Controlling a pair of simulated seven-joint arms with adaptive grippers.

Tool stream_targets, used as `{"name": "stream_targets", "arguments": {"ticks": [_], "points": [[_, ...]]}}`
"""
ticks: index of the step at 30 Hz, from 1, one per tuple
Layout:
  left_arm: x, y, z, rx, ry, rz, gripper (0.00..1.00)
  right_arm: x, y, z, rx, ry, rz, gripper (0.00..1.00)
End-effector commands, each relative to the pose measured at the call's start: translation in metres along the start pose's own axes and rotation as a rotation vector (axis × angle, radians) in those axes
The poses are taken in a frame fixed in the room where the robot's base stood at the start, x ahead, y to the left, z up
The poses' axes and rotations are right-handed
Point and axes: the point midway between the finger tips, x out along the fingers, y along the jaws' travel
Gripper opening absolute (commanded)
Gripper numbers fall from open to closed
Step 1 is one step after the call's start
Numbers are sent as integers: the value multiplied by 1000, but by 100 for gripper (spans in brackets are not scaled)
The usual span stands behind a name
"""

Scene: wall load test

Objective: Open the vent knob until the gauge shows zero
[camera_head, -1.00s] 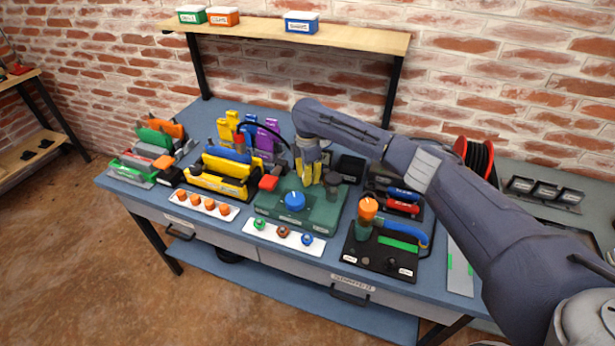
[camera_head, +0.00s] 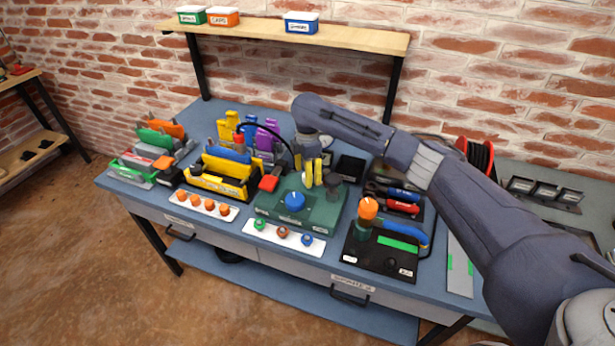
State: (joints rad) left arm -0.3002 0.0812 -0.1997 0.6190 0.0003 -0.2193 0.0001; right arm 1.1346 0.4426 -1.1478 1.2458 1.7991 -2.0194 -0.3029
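A green box (camera_head: 318,219) stands on the blue bench with a large blue knob (camera_head: 294,201) on its top. A dark round fitting (camera_head: 332,180) sits at its back right; I cannot tell whether it is the gauge, and no reading is legible. My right gripper (camera_head: 313,174) points down over the back of the green box, behind the blue knob and beside the dark fitting. Its two yellow fingertips look slightly apart with nothing visible between them. It appears clear of the blue knob. My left gripper is out of view.
A white strip (camera_head: 270,232) with small coloured knobs lies in front of the box. A black panel (camera_head: 366,250) with an orange-topped post stands to the right. Yellow tool holders (camera_head: 210,187) stand to the left. A shelf (camera_head: 350,36) spans the back.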

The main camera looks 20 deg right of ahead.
Motion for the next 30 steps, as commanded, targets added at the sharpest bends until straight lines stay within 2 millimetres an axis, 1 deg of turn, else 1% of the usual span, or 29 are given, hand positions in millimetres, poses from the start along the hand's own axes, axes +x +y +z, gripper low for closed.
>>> {"name": "stream_targets", "arguments": {"ticks": [1,9,12,16,22,30], "points": [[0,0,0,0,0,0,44,-9,1,0,-2,0,4,54],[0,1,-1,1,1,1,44,-57,1,1,-1,-2,4,54],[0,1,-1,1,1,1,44,-73,1,1,0,0,4,54],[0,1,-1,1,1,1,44,-88,1,0,0,0,3,54],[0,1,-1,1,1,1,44,-101,0,0,0,1,1,54],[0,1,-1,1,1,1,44,-104,0,0,0,0,1,54]]}}
